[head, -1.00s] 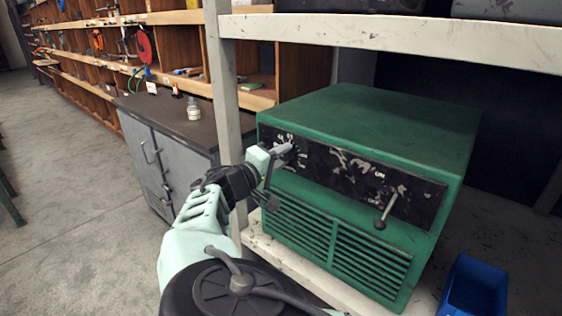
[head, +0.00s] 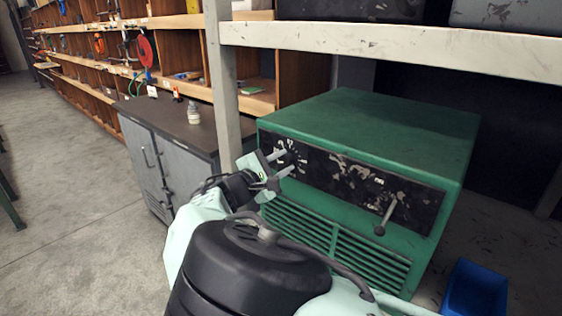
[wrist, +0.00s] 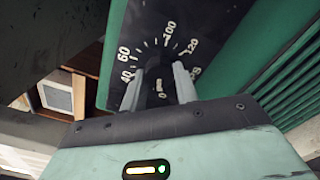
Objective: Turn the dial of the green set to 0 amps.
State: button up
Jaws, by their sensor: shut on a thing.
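The green set (head: 375,125) stands on a shelf, its black front panel (head: 340,178) facing my arm. Its dial (head: 290,158) is at the panel's left end, partly covered by my gripper (head: 281,163). In the wrist view the dark dial (wrist: 158,88) sits between the two grey fingers of my gripper (wrist: 160,86), which are shut on it. White marks including 40, 60, 100 and 120 ring the dial, and a 0 shows low down between the fingers. The dial's pointer cannot be made out.
A lever (head: 386,216) sticks out from the panel's right part. A pale shelf post (head: 224,80) stands close left of my gripper, and a shelf board (head: 400,38) runs above the set. A blue bin (head: 476,288) is at lower right.

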jog(key=shift+n, duration=0.7)
jog(key=shift+f, duration=0.1)
jog(key=o, duration=1)
jog(key=b+v, duration=0.4)
jog(key=v, duration=1.3)
jog(key=shift+s+a, duration=0.15)
jog(key=shift+s, duration=0.05)
